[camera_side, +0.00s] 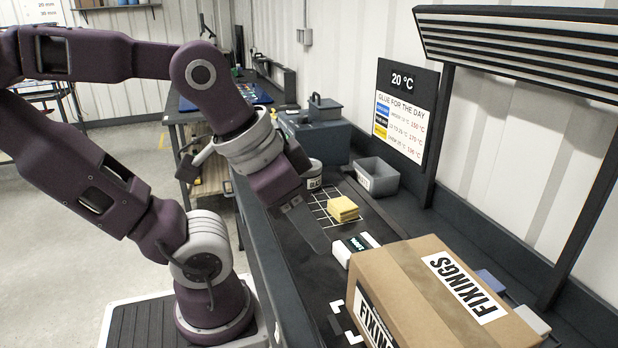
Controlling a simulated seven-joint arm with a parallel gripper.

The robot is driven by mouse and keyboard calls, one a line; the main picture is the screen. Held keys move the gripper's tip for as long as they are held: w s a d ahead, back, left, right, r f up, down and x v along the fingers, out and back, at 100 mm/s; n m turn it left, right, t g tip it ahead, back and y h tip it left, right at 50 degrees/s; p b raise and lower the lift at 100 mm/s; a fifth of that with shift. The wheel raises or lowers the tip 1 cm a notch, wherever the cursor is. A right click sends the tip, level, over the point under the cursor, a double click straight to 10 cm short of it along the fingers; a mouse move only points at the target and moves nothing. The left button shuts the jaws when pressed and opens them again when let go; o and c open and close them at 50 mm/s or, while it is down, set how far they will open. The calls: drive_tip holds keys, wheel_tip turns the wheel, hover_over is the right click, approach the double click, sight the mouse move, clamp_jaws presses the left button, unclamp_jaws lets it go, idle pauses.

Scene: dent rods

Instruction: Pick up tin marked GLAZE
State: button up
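No label that clearly reads GLAZE shows. A small pale round tin (313,182) stands at the back of the bench, just behind my gripper in this view. It has a dark label, but only a scrap of its lettering shows and I cannot read it. My gripper (308,228) points down over the bench, left of the yellow blocks and in front of the tin. A flat grey finger shows edge-on, and I cannot tell whether the gripper is open or shut. I see nothing held in it.
A large FIXINGS carton (407,283) fills the near bench and hides what lies behind it. A small white-and-black box (352,246) sits beside it. Yellow blocks (342,208) lie on a white grid. A grey bin (377,176) stands at the back. A slatted hood (520,50) overhangs the right.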

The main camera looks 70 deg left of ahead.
drive_tip(key=o, duration=1.4)
drive_tip(key=w+a+r+n+g, duration=0.2)
drive_tip(key=w+a+r+n, duration=0.2)
drive_tip(key=w+a+n, duration=0.9)
drive_tip(key=n+g+y, duration=0.1)
drive_tip(key=n+g, duration=0.3)
drive_tip(key=n, duration=0.3)
hover_over(306, 175)
drive_tip(key=w+a, duration=0.2)
drive_tip(key=a, duration=0.1)
wheel_tip(306, 175, down, 14)
drive_tip(key=shift+d, duration=0.15)
drive_tip(key=shift+s+a+f, duration=0.25)
drive_tip(key=shift+a+f, duration=0.15)
drive_tip(key=shift+f, duration=0.2)
drive_tip(key=shift+s+a+f, duration=0.2)
drive_tip(key=shift+a+f, duration=0.2)
drive_tip(key=shift+f, duration=0.15)
drive_tip(key=f, duration=0.6)
drive_tip(key=shift+w+a+f, duration=0.1)
drive_tip(key=shift+w, duration=0.1)
